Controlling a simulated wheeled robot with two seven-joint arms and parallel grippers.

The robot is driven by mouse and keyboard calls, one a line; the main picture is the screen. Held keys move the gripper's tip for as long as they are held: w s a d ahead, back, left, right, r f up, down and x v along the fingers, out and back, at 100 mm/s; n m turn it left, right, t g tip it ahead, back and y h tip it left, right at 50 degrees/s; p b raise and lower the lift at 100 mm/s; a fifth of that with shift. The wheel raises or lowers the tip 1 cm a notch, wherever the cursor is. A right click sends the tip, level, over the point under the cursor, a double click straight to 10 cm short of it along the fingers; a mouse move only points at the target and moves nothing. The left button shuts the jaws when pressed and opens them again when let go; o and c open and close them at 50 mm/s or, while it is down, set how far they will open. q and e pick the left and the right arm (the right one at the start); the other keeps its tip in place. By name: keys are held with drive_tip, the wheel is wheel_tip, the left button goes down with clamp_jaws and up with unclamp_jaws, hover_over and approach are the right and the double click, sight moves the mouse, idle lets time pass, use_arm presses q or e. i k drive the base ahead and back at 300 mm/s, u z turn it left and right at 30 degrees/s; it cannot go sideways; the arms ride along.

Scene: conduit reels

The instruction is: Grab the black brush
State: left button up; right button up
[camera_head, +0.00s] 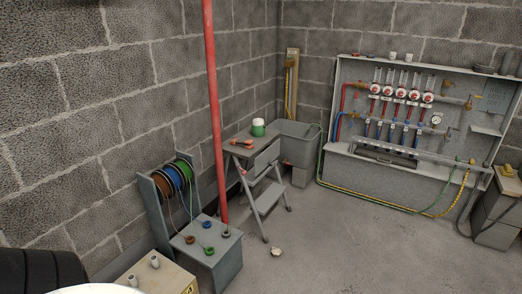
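I cannot make out a black brush for certain in the head view. Small dark items (485,69) lie on top of the manifold cabinet at the upper right, too small to identify. A black ridged object (42,270) is cut off at the lower left corner; I cannot tell what it is. Neither of my grippers is in view.
A reel stand (152,211) with coloured conduit stands at the left wall, beside a red vertical pipe (213,110). A step stool (266,196) stands before a small table (243,146). A manifold cabinet (375,174) is against the back wall. The floor (340,245) at centre right is mostly clear.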

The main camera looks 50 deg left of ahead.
sight(227, 232)
drive_tip(key=u, duration=0.8)
drive_tip(key=i, duration=1.45)
drive_tip(key=u, duration=1.75)
drive_tip(key=i, duration=0.5)
drive_tip(key=u, duration=0.35)
